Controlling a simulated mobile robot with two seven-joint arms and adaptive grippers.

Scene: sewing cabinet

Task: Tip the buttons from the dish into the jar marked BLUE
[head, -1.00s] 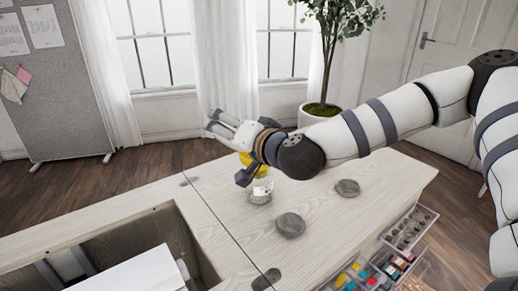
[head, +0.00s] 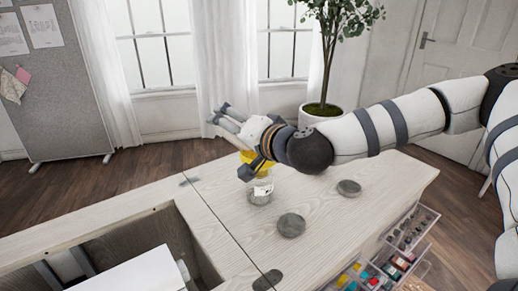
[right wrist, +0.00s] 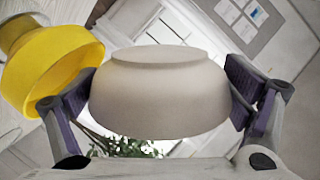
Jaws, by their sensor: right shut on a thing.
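My right gripper (head: 219,118) is shut on the dish (right wrist: 158,95), a plain beige bowl that fills the middle of the right wrist view, a finger on each side. The foot of the dish is at the picture's top and its rim at the bottom. Its inside and any buttons are hidden. A clear glass jar (head: 260,190) with a white label stands on the cabinet top; I cannot read the label. A yellow funnel (right wrist: 60,70) is at the jar's mouth, left of the dish in the wrist view and partly hidden by my arm in the head view (head: 246,156).
The pale wooden cabinet top (head: 330,218) holds several flat grey discs, one of them in front of the jar (head: 291,225). An open well (head: 125,250) lies at the left. Drawers of coloured supplies (head: 385,268) stand open at the front right.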

